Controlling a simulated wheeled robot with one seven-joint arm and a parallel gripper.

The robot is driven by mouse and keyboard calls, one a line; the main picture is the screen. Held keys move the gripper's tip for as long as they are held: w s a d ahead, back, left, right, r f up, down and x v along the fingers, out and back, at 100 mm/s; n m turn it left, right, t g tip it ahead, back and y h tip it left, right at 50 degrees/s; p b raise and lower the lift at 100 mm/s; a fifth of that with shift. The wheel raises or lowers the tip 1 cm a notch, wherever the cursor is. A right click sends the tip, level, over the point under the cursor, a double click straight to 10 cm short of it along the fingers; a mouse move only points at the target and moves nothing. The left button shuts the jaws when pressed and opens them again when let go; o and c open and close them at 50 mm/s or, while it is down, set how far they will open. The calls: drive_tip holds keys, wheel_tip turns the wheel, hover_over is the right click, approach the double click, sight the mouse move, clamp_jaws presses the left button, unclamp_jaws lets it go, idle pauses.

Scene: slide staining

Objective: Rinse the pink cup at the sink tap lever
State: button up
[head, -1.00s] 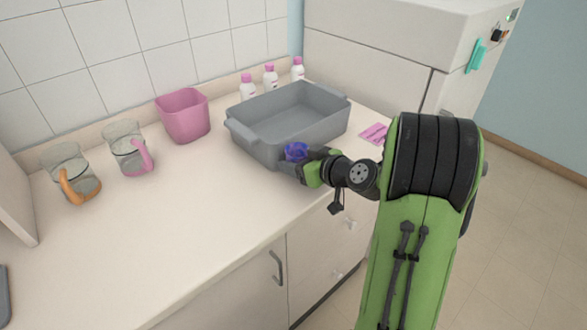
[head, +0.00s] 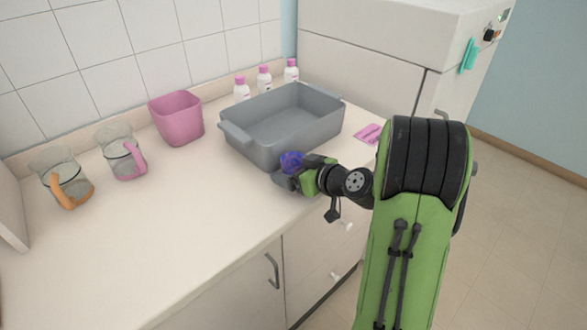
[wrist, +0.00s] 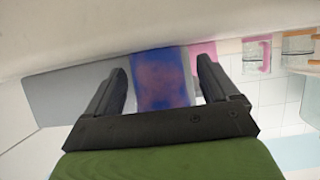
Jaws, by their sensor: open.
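A clear glass mug with a pink handle (head: 123,158) stands upright on the counter at left. A pink square tub (head: 176,122) stands to its right; I cannot tell which of the two is the pink cup. No sink tap lever shows. My gripper (head: 290,172) is at the near side of a grey basin, well to the right of both. It is open, with a blue-purple object (head: 292,161) at its jaws. In the wrist view this object (wrist: 160,78) shows between the two fingers (wrist: 166,85); contact is unclear.
The grey basin (head: 245,139) sits behind my gripper. Several white bottles with pink caps (head: 264,80) stand behind it, and a pink card (head: 368,133) lies to its right. A mug with an orange handle (head: 68,181) stands far left. The front left counter (head: 150,240) is clear.

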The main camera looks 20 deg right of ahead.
drive_tip(key=v, duration=1.1)
drive_tip(key=s+a+n+g, duration=0.1)
drive_tip(key=s+a+g, duration=0.55)
drive_tip(key=a, duration=0.55)
drive_tip(key=s+r+m+h, duration=0.1)
drive_tip(key=s+m+h, duration=0.3)
drive_tip(key=s, duration=0.8)
drive_tip(key=shift+s+a+m+g, duration=0.2)
drive_tip(key=shift+m+g, duration=0.1)
drive_tip(key=shift+g, duration=0.15)
drive_tip(key=shift+w+r, duration=0.1)
drive_tip(key=c, duration=0.7)
